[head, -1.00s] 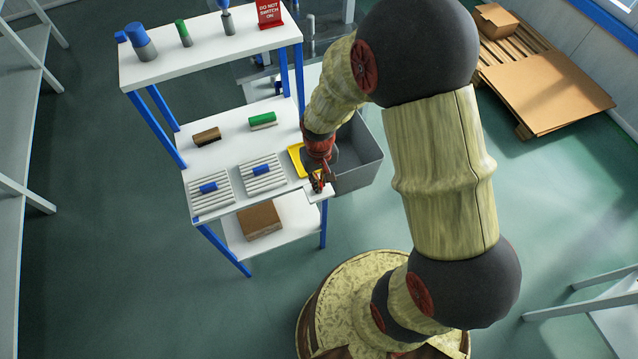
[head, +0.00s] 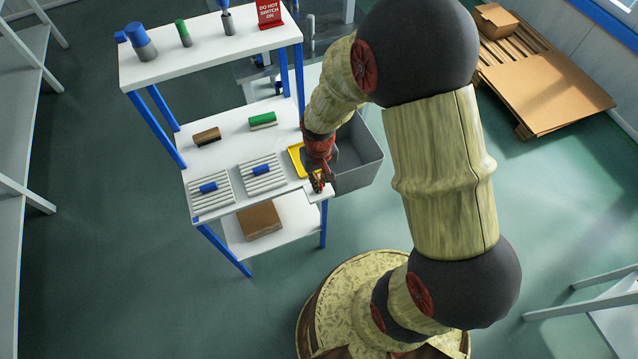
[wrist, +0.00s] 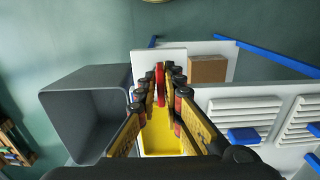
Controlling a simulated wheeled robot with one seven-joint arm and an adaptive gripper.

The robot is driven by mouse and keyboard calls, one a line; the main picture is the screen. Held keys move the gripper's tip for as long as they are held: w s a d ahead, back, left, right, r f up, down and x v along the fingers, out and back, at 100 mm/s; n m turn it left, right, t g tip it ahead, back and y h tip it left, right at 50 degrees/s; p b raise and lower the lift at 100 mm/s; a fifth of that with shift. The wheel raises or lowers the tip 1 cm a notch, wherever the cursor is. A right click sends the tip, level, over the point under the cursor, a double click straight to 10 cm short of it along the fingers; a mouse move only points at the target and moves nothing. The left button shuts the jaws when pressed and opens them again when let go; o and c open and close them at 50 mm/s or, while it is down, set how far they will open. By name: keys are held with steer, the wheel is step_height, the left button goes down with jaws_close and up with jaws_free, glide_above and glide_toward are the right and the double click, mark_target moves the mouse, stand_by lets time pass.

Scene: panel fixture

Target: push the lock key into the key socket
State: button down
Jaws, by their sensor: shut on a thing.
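My gripper (wrist: 159,95) is shut on a thin red piece, which I take to be the lock key (wrist: 160,82). In the wrist view the key stands between the fingertips, in front of a white plate. In the head view my gripper (head: 318,182) is at the front right corner of the white table, low over the small white ledge. The key is too small there to make out clearly. I cannot make out the key socket in either view; the fingers and key may cover it. I cannot tell whether the key touches anything.
A yellow tray (wrist: 160,143) lies below the fingers, and a grey bin (head: 358,160) stands right of the table. Two slatted panels with blue handles (head: 208,187) lie on the tabletop. Two brushes lie behind them. A brown box (head: 259,220) sits on the lower shelf.

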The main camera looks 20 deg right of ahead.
steer(key=shift+r+p, duration=1)
steer(key=shift+r, duration=0.2)
stand_by(0.7)
steer(key=shift+r+p, duration=1.95)
steer(key=shift+r, duration=0.6)
steer(key=c, duration=2.5)
jaws_free()
steer(key=shift+c, duration=0.2)
jaws_close()
